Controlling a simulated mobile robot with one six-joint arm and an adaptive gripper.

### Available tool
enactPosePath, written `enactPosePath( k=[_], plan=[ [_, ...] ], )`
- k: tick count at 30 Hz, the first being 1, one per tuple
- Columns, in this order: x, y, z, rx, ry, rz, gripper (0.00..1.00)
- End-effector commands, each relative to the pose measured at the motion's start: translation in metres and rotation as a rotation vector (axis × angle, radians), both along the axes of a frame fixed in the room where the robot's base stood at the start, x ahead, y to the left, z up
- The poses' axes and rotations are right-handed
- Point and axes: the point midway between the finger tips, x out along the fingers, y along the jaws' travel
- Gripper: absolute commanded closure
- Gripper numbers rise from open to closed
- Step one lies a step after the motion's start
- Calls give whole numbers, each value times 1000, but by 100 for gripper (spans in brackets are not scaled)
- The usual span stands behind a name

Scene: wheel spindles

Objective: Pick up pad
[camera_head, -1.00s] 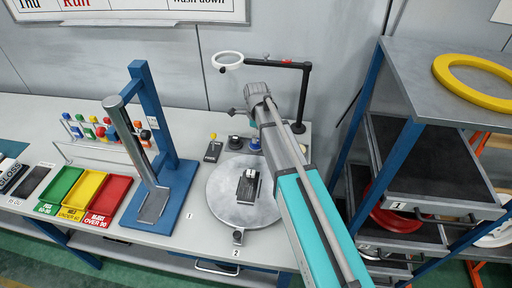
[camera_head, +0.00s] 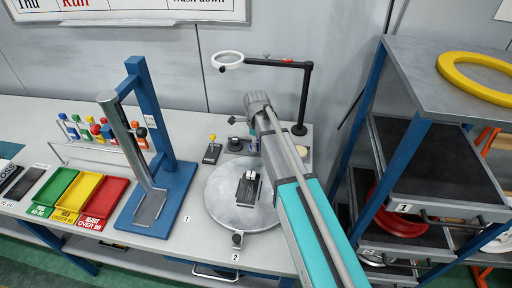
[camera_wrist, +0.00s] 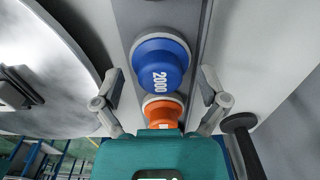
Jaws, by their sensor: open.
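A blue round pad holder marked 2000 (camera_wrist: 162,66) stands on a grey strip in the wrist view. An orange one (camera_wrist: 162,113) is just below it in the picture, partly hidden by my gripper's body. My gripper (camera_wrist: 160,80) is open and empty, with one finger to each side of the blue piece. I cannot tell whether the fingers touch it. In the head view my arm reaches over the bench to the tray (camera_head: 234,152) behind the round plate, and my fingers are hidden there.
A round grey plate (camera_head: 222,205) with a dark block (camera_head: 249,187) lies just in front. A ring lamp (camera_head: 228,60) on a black post stands behind. A blue stand (camera_head: 180,180) and coloured trays (camera_head: 66,190) are to the left, shelves (camera_head: 440,160) to the right.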

Motion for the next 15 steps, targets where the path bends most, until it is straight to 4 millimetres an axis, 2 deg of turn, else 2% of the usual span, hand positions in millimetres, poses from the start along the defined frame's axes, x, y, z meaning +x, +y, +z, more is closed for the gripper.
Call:
enactPosePath(
  k=[5,15],
  plan=[
    [0,0,0,0,0,0,7],
    [0,0,0,0,0,0,70]
  ],
)
